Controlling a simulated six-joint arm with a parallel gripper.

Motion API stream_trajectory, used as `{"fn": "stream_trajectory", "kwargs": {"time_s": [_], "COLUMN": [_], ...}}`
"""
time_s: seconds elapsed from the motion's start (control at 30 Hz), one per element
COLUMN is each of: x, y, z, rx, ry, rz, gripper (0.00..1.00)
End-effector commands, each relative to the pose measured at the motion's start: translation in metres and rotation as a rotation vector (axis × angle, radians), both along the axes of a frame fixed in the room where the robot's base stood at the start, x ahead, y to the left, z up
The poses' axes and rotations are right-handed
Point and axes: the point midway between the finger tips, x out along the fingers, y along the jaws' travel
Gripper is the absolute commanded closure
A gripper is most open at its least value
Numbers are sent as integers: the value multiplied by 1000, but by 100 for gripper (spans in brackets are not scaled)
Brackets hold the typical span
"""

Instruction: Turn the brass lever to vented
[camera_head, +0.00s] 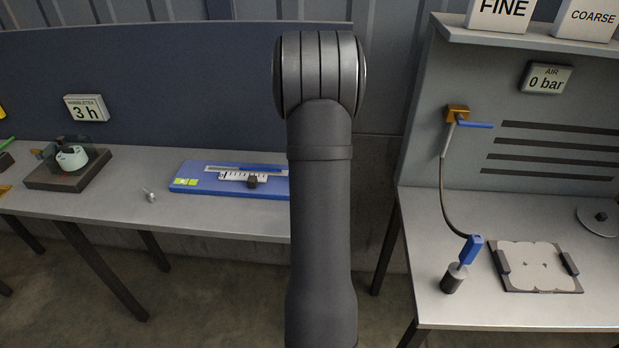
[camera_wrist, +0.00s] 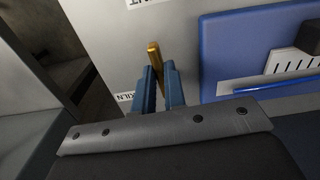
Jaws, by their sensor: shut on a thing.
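The brass lever (camera_wrist: 154,54) shows in the wrist view as a narrow golden bar, its upper end sticking out past the fingertips. My gripper (camera_wrist: 160,76) is shut on it, one blue-grey finger on each side. The rest of the lever is hidden between and below the fingers. One partly covered white label (camera_wrist: 124,97) lies left of the fingers. Another label (camera_wrist: 136,2), cut off by the top edge, lies above. In the head view my arm covers the middle, and neither lever nor gripper shows there.
A blue board (camera_head: 230,184) with a scale and dark slider lies on the left table; it also shows right of the fingers in the wrist view (camera_wrist: 225,50). On the right bench are a blue-handled tool (camera_head: 470,249), a hose and a framed plate (camera_head: 535,265).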

Motion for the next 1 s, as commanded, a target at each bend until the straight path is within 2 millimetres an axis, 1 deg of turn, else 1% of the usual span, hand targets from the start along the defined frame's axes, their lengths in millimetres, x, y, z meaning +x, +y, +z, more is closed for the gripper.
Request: {"fn": "stream_trajectory", "kwargs": {"time_s": [0.2,0.43,0.47,0.5,0.57,0.87,0.97,1.0], "x": [0,0,0,0,0,0,1,1], "y": [2,2,2,2,2,2,2,2], "z": [0,0,0,0,0,1,9,14], "rx": [0,0,0,0,0,0,0,0], "ry": [-2,-3,-3,-3,-2,-2,-5,-6], "rz": [-71,-74,-74,-74,-74,-73,-73,-73], "gripper": [100,100,85,77,67,67,67,67]}}
